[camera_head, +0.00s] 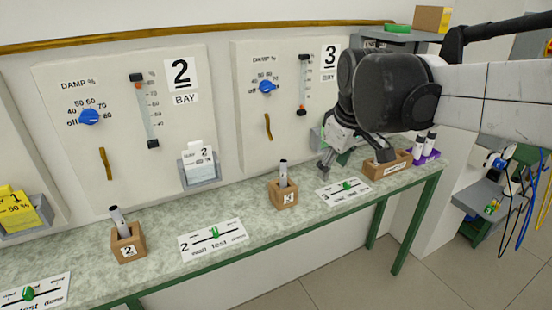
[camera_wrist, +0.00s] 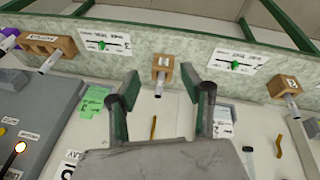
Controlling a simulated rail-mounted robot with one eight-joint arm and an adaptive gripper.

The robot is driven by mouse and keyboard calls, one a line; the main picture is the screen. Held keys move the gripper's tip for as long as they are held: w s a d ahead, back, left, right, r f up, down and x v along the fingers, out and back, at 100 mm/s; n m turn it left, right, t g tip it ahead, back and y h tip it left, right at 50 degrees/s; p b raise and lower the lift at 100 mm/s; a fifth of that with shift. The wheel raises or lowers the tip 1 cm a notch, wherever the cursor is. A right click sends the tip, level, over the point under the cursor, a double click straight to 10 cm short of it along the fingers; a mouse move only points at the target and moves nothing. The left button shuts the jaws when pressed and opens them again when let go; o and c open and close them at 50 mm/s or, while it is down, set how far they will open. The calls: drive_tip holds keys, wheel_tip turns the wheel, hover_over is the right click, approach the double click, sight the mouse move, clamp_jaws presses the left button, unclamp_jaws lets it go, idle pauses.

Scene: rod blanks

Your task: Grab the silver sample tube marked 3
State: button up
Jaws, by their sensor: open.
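A silver sample tube (camera_head: 283,173) stands in a small wooden block (camera_head: 284,195) on the bench, below and between bays 2 and 3. The block's label looks like a 3 but is small; no mark is legible on the tube. In the wrist view, that tube (camera_wrist: 161,86) and its block (camera_wrist: 163,65) lie beyond and between my fingers. My gripper (camera_head: 352,162) is open and empty, to the right of the tube in the head view. Its two spread fingers also show in the wrist view (camera_wrist: 162,100). Neither finger touches the tube.
Another tube (camera_head: 117,217) stands in a block marked 2 (camera_head: 128,243) at left. A wooden rack (camera_head: 388,165) and a purple holder with tubes (camera_head: 427,155) are at the right end. Test cards (camera_head: 213,237) lie flat between blocks. The wall panels rise behind.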

drive_tip(key=w+a+r+n+g+p, duration=0.1)
drive_tip(key=w+a+n+g+p, duration=0.25)
drive_tip(key=w, duration=1.05)
drive_tip(key=n+p, duration=0.2)
drive_tip(key=n, duration=0.4)
hover_over(284, 170)
wheel_tip(284, 170, down, 4)
drive_tip(key=shift+w+d+f+n+g, duration=0.1)
drive_tip(key=shift+w+f+n+g, duration=0.2)
drive_tip(key=shift+w, duration=0.2)
wheel_tip(284, 170, down, 13)
drive_tip(key=shift+w+f+p, duration=0.1)
drive_tip(key=shift+f+p, duration=0.1)
drive_tip(key=shift+p, duration=0.85)
drive_tip(key=c, duration=1)
